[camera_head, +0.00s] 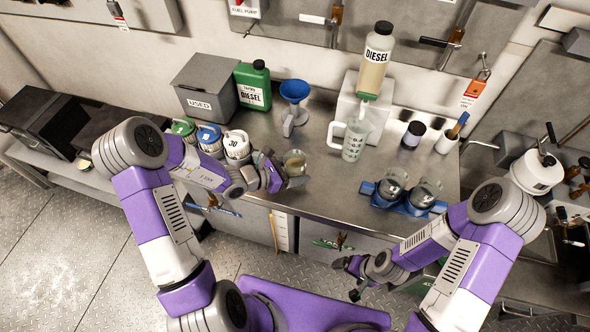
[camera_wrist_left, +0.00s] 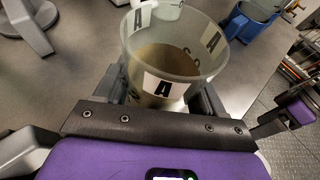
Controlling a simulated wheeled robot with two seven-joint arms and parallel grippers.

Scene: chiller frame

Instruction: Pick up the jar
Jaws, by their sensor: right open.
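A clear jar (camera_head: 294,160) with brownish contents stands upright near the front of the metal counter. In the left wrist view the jar (camera_wrist_left: 168,82) shows a black letter A on a white label. My left gripper (camera_head: 284,176) is at the jar, with one finger on each side of it. In the left wrist view its fingers (camera_wrist_left: 160,95) flank the jar's lower part closely; whether they press on it I cannot tell. My right gripper (camera_head: 347,278) is open and empty, low in front of the counter.
Two similar jars sit in a blue holder (camera_head: 408,206) to the right. A clear measuring jug (camera_head: 354,142), a blue funnel (camera_head: 294,91) and several lidded containers (camera_head: 237,145) stand around. Counter between jar and blue holder is clear.

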